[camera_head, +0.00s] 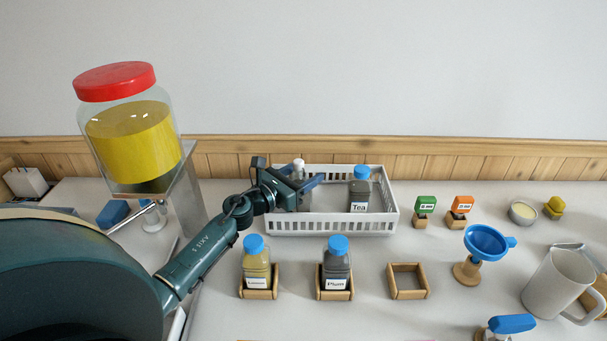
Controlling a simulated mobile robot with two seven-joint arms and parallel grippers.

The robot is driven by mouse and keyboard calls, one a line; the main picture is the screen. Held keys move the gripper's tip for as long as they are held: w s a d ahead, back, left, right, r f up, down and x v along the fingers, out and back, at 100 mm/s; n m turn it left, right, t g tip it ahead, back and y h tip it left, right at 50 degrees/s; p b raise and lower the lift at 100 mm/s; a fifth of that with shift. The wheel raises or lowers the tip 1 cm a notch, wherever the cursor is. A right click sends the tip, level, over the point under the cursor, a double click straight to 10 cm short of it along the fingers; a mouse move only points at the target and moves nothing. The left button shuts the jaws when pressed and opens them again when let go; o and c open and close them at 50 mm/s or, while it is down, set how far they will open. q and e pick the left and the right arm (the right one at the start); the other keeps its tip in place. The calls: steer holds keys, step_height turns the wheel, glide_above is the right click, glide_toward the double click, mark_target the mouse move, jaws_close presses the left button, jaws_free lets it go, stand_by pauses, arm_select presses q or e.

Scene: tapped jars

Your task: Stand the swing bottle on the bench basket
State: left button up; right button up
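The bench basket (384,220) is a white slatted basket at the back middle of the bench. A clear bottle with a white top (299,163), which looks like the swing bottle, is upright at the basket's left part. My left gripper (307,179) reaches over the basket's left side, with its fingers around or beside this bottle. The fingers partly hide the bottle. I cannot tell whether they press on it or whether its base touches the basket floor. My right gripper is not in view.
A blue-capped Tea bottle (359,190) stands in the basket's right part. In front are a yellow bottle (257,265), a Plum bottle (337,264) and an empty wooden holder (408,282). A blue funnel (484,243) and white jug (553,283) stand right; a large red-lidded jar (133,140) stands left.

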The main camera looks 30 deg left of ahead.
mark_target(294, 177)
arm_select(q)
steer(key=o, duration=0.3)
steer(key=shift+r+p, duration=0.7)
steer(key=shift+p, duration=0.05)
steer(key=v, duration=0.4)
steer(key=shift+s+f+b, duration=0.3)
steer(key=shift+s+b, duration=0.05)
steer(key=shift+b, duration=0.05)
steer(key=b+v, duration=0.1)
steer(key=v, duration=0.5)
steer(key=shift+s+a+r, duration=0.1)
steer(key=shift+s+r, duration=0.05)
steer(key=shift+s, duration=0.2)
steer(key=shift+s+r, duration=0.1)
steer(key=shift+s, duration=0.2)
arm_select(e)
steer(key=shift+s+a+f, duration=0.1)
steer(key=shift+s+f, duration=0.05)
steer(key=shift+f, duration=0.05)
